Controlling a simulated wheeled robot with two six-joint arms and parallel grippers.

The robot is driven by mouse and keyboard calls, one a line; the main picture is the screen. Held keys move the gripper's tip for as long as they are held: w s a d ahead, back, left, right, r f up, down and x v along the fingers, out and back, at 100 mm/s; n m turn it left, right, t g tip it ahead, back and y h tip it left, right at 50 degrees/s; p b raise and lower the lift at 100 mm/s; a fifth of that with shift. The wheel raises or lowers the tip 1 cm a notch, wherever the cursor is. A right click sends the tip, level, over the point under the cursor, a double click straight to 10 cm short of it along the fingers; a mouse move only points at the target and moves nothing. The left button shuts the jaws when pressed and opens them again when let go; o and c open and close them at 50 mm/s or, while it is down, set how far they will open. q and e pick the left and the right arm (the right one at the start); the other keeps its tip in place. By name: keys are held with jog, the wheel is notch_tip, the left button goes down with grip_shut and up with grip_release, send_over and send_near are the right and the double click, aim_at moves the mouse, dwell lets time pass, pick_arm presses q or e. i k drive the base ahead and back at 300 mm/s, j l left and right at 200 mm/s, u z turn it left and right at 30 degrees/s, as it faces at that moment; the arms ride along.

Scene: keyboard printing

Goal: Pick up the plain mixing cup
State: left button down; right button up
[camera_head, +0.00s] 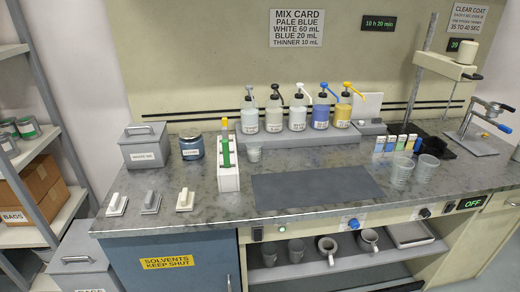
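Several cups are in view, and I cannot tell for certain which one is the plain mixing cup. Two translucent grey cups stand side by side on the right part of the counter: a left one (401,172) and a right one (427,170). Any markings on them are too small to read. A small pale cup (254,153) stands behind the dark mat. On the shelf under the counter stand two plain-looking grey cups (269,256) (296,251) and two paler mugs (326,248) (369,240). Neither of my grippers is in view.
A dark mat (315,187) lies bare mid-counter. Pump bottles (297,113) line the back. A white rack (228,178) stands left of the mat. Small colour-topped blocks (390,145) stand behind the translucent cups. A stand (430,75) and a lever press (485,130) are at right.

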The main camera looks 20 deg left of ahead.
aim_at(254, 151)
jog(key=i+l, duration=0.8)
